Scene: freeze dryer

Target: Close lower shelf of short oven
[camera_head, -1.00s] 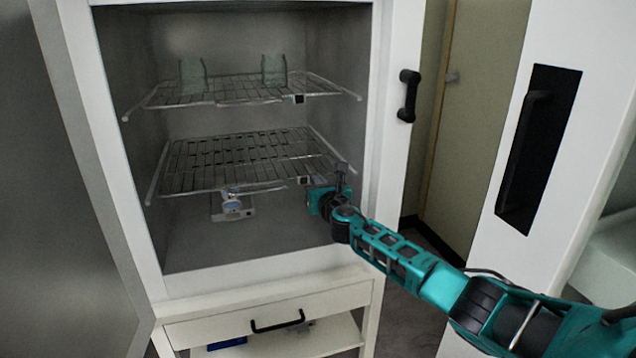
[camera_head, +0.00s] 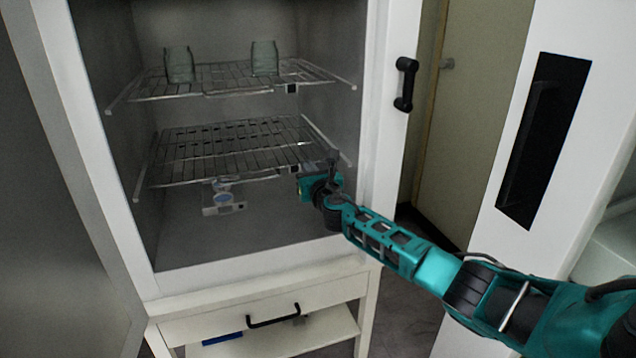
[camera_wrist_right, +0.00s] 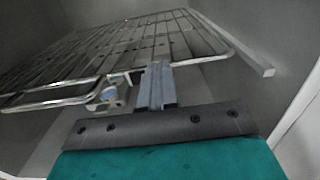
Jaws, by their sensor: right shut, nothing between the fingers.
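The short oven (camera_head: 215,284) stands open in front of me. Its lower shelf (camera_head: 180,152) is an empty wire rack inside the cavity, and its front edge sits near the opening. My right gripper (camera_head: 309,174) is shut and empty at the right part of that front edge. In the right wrist view the shut fingers (camera_wrist_right: 157,88) are at the lower shelf's front wire (camera_wrist_right: 50,103), close to or touching it; I cannot tell which. The front right corner of the rack curves away to the right of the fingers. My left gripper is not in view.
The upper shelf (camera_head: 215,93) holds two greenish glasses (camera_head: 179,64) (camera_head: 264,58). A small white device (camera_head: 223,200) with a round blue part sits under the lower shelf. The oven's right wall and front frame are close to my right arm. A drawer with a black handle (camera_head: 273,317) is below.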

